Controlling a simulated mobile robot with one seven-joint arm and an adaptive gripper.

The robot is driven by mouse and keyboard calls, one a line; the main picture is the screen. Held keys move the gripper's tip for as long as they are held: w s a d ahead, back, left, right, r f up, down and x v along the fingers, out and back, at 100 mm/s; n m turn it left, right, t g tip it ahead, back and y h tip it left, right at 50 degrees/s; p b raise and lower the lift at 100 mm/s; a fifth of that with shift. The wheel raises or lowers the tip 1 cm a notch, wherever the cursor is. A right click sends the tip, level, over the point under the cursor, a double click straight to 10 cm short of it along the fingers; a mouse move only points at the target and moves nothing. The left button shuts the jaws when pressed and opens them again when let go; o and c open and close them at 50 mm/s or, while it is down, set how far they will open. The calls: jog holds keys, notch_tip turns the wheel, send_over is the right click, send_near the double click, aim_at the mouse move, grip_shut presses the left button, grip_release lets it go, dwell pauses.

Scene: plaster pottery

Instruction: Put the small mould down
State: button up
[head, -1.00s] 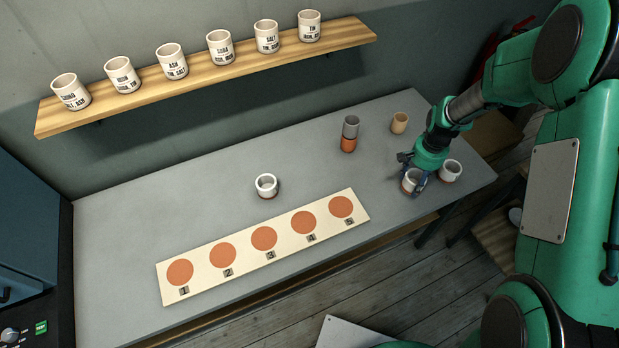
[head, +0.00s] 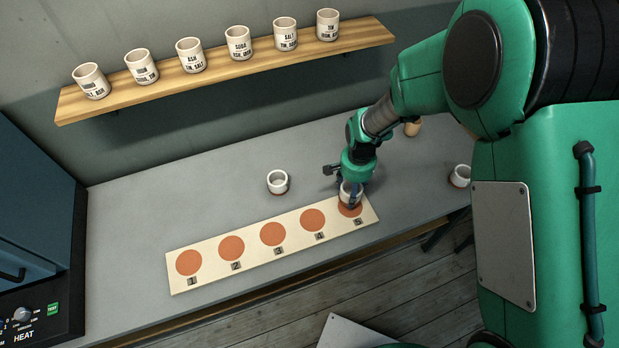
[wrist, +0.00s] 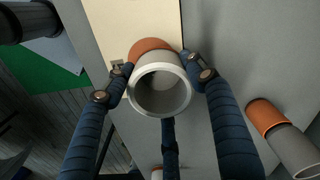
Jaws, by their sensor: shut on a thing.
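A small white mould (head: 350,193) is in my gripper (head: 350,199), over the orange circle numbered 5 at the right end of the cream board (head: 222,276). In the wrist view the hollow mould (wrist: 161,90) sits between the blue fingers of my gripper (wrist: 161,82), with part of the orange circle (wrist: 150,46) showing beyond it. I cannot tell whether the mould touches the board. The circles numbered 1 to 4 are bare.
Another white mould (head: 278,182) stands behind the board, and one more (head: 460,175) stands at the right. A tan cup (head: 412,128) is at the back. The wrist view shows a grey-and-orange cylinder (wrist: 280,132). Several labelled jars stand on the wooden shelf (head: 215,74).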

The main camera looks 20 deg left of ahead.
jog(key=shift+n, duration=0.3)
jog(key=s+a, duration=0.7)
jog(key=shift+s, duration=0.25)
jog(key=w+a, duration=0.3)
jog(key=w, duration=0.1)
jog(key=w+a+f, duration=0.1)
jog(key=w+a, duration=0.2)
jog(key=w, duration=0.1)
jog(key=w+a+b, duration=0.1)
jog(key=w+a, duration=0.3)
jog(key=shift+w+f, duration=0.2)
jog(key=shift+f, duration=0.1)
jog(key=shift+f+b, duration=0.3)
jog(key=shift+f, duration=1.35)
jog(key=shift+f, duration=0.15)
jog(key=o, duration=1.4)
jog(key=shift+c, duration=0.2)
